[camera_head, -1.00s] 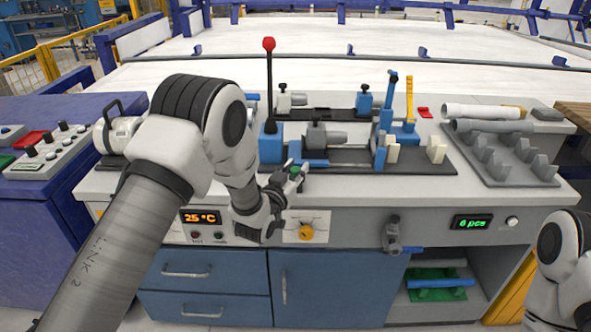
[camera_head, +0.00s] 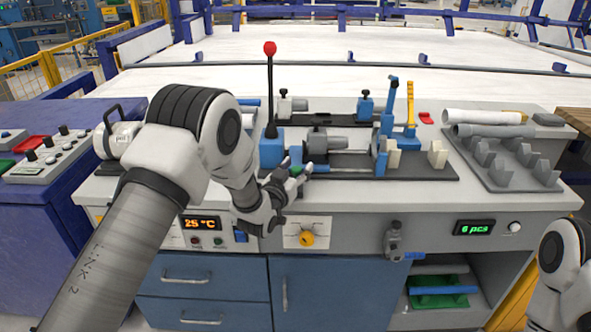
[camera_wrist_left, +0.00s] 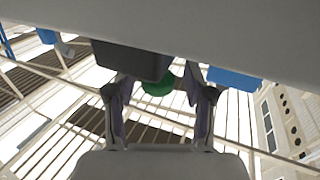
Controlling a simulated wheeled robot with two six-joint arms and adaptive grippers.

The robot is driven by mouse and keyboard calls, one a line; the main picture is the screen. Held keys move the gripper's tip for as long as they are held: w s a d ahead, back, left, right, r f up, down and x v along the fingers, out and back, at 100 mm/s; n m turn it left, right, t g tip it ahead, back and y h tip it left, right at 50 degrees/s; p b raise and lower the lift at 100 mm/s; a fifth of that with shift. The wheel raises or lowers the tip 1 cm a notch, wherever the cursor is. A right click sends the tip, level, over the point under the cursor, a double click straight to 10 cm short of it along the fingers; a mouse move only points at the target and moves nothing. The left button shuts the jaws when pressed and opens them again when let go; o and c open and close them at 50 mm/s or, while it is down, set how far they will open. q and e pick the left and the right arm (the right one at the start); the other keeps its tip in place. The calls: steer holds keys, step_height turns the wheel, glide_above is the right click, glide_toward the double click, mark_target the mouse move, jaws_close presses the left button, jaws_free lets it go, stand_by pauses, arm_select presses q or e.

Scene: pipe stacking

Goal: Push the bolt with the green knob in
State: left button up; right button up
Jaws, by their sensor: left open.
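The green knob (camera_head: 294,169) shows as a small patch at the front edge of the bench, partly hidden by my left gripper (camera_head: 303,175). In the left wrist view the round green knob (camera_wrist_left: 158,85) sits just beyond and between the open fingertips of my left gripper (camera_wrist_left: 163,88). A dark grey block (camera_wrist_left: 130,58) covers part of the knob there. The bolt's shaft is hidden, and I cannot tell whether a finger touches the knob. My right gripper is out of the picture; only part of the right arm shows at the lower right.
A lever with a red ball (camera_head: 270,48) stands behind the gripper. A grey cylinder (camera_head: 325,142) and blue clamp parts lie on a dark plate (camera_head: 425,168). A grey pipe rack (camera_head: 500,165) is at the right. A yellow dial (camera_head: 307,239) is on the bench front.

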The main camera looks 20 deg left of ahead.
arm_select(q)
steer(key=s+a, duration=0.1)
steer(key=s, duration=1.1)
steer(key=shift+a, duration=0.2)
